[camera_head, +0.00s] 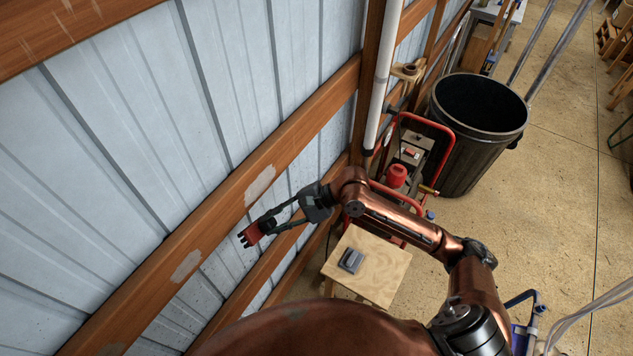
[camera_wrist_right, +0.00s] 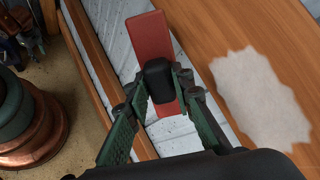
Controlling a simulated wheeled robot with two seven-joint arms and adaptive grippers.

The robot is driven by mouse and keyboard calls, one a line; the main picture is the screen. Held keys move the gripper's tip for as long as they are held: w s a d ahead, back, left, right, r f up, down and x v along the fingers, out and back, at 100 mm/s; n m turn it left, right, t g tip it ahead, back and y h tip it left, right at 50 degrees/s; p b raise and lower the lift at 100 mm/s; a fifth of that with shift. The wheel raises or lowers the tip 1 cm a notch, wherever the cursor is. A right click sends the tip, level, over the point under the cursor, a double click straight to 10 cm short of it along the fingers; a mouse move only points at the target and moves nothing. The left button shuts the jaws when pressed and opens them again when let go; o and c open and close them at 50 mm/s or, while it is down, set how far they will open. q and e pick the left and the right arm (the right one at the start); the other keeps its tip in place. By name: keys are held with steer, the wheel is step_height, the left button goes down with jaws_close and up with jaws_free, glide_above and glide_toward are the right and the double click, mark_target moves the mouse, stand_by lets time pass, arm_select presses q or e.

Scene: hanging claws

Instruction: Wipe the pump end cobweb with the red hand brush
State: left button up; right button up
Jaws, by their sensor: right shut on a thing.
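The red hand brush (camera_head: 250,234) is in my right gripper (camera_head: 270,226), which is shut on its black middle part. In the right wrist view the red brush (camera_wrist_right: 150,38) sticks out beyond the fingers (camera_wrist_right: 160,92). A pale grey cobweb patch (camera_head: 259,185) lies on the wooden wall beam, at the end nearer the red-framed pump (camera_head: 397,176). A pale patch (camera_wrist_right: 260,98) also shows on the beam in the right wrist view, to the right of the brush and apart from it. A second cobweb patch (camera_head: 186,266) lies farther down the beam. My left gripper is not in view.
A wooden stool (camera_head: 385,272) with a small grey object (camera_head: 350,260) stands below my right forearm. A large dark bin (camera_head: 470,140) stands behind the pump. A white vertical pipe (camera_head: 383,75) runs along the wall. The concrete floor at right is mostly clear.

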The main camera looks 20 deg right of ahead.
steer(key=w+d+r+m+t+p, duration=0.1)
steer(key=w+d+r+m+t, duration=0.2)
steer(key=d+t, duration=0.4)
steer(key=w+d+r+m+t+p, duration=0.1)
steer(key=w+d+m+t+p, duration=0.1)
steer(key=d+m+t, duration=0.45)
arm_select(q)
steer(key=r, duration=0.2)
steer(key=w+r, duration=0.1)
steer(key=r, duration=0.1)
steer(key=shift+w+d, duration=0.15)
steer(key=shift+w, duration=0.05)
arm_select(e)
steer(key=shift+n+g, duration=0.75)
steer(key=w, duration=0.1)
steer(key=w+a, duration=0.1)
steer(key=w, duration=0.1)
steer(key=w+a, duration=0.1)
steer(key=shift+w+f, duration=0.3)
steer(key=shift+w, duration=0.1)
arm_select(q)
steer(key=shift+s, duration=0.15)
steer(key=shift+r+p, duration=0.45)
steer(key=shift+p, duration=0.2)
arm_select(e)
steer(key=shift+x, duration=0.9)
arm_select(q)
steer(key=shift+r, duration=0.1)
